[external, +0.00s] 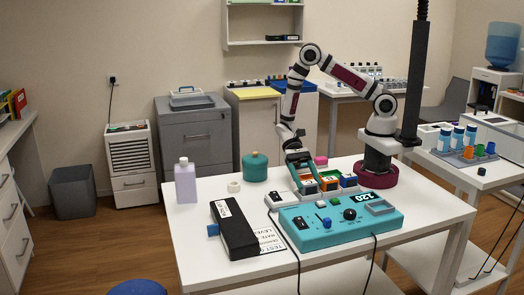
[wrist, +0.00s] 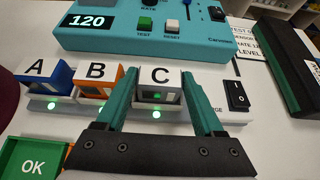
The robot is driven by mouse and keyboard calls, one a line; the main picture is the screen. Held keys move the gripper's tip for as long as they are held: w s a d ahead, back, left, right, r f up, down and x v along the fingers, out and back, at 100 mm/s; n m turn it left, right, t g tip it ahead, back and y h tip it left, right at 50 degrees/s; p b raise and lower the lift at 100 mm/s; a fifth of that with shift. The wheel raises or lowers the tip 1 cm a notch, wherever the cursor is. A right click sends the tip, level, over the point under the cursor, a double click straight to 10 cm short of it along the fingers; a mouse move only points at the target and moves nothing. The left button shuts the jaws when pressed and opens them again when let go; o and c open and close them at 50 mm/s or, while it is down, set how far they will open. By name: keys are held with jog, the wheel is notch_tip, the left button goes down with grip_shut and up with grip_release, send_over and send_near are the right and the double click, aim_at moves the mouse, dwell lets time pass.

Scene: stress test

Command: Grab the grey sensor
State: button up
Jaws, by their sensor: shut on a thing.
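The grey sensor (wrist: 160,90), marked C, stands upright in the rightmost place of the white dock (wrist: 212,112) in the wrist view. A green light shows on the dock in front of it. My gripper (wrist: 156,80) has its teal fingers on both sides of the sensor and is shut on it. In the external view my gripper (external: 306,181) reaches down to the dock behind the teal tester. The blue sensor (wrist: 42,88), marked A, and the orange sensor (wrist: 93,86), marked B, stand to its left. The sensor's lower part is partly hidden.
The teal tester (external: 330,227), reading 120, lies close beside the dock. A rocker switch (wrist: 236,95) is right of the sensor. A green OK tray (wrist: 32,160) is at lower left in the wrist view.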

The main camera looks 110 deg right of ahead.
jog(key=shift+c, duration=1.2)
jog(key=shift+r, duration=0.1)
